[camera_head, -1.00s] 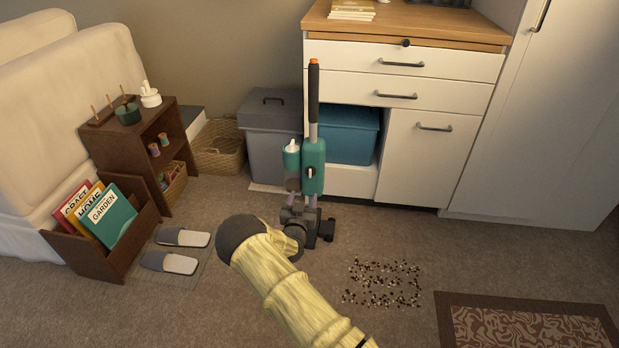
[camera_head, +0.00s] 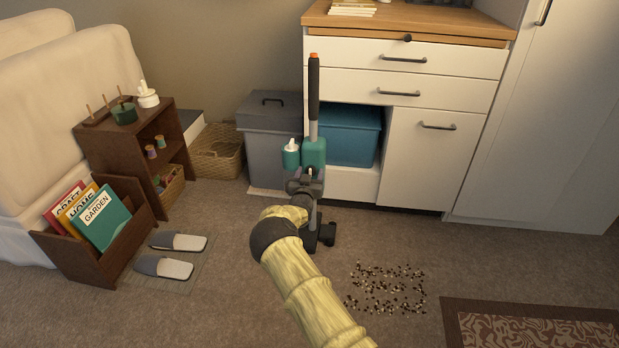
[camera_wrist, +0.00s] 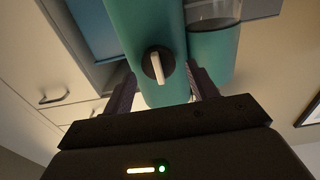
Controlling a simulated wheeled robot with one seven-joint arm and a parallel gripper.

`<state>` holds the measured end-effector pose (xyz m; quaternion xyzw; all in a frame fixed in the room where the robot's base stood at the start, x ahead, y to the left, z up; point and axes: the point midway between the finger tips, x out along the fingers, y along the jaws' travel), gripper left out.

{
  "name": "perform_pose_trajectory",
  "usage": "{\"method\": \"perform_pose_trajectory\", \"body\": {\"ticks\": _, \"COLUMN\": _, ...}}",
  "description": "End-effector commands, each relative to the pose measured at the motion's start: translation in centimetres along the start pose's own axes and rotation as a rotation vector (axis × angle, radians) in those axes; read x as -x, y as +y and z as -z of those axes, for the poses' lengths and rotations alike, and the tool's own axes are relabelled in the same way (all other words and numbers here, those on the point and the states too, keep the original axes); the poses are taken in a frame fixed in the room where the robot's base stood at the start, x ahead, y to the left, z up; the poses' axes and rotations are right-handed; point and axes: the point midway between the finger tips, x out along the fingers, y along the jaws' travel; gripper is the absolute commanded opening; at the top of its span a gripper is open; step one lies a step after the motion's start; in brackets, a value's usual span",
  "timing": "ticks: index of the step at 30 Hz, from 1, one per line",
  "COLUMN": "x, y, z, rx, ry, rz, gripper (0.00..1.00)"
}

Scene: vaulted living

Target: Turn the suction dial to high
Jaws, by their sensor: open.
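A teal upright vacuum (camera_head: 314,150) with a dark handle stands on the carpet in front of the white cabinet. In the wrist view its teal body (camera_wrist: 150,25) fills the upper middle. The suction dial (camera_wrist: 157,66) is a round black knob with a white bar pointing nearly straight up and down in that view. My gripper (camera_wrist: 160,78) is open, with one finger on each side of the dial and a gap to it. In the head view my gripper (camera_head: 306,181) is at the lower body of the vacuum and hides the dial area.
Dark and pale debris (camera_head: 386,289) lies on the carpet at right, near a patterned rug (camera_head: 530,325). A grey bin (camera_head: 270,145) and a blue box (camera_head: 350,135) are behind the vacuum. Slippers (camera_head: 165,267) and a brown magazine holder (camera_head: 95,250) are at left.

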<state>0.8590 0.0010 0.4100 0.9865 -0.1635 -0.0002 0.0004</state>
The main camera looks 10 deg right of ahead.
Motion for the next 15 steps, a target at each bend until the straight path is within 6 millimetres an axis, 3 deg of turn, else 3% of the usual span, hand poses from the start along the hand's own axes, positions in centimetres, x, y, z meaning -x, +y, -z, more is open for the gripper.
{"method": "perform_pose_trajectory", "body": {"ticks": 7, "x": -0.04, "y": 0.00, "z": 0.03, "rx": 0.000, "ry": 0.000, "rz": 0.000, "gripper": 0.58}}
{"method": "perform_pose_trajectory", "body": {"ticks": 14, "x": -0.02, "y": -0.01, "z": 0.03, "rx": 0.000, "ry": 0.000, "rz": 0.000, "gripper": 0.15}}
{"method": "perform_pose_trajectory", "body": {"ticks": 15, "x": -0.02, "y": -0.01, "z": 0.03, "rx": -0.001, "ry": 0.000, "rz": 0.000, "gripper": 0.14}}
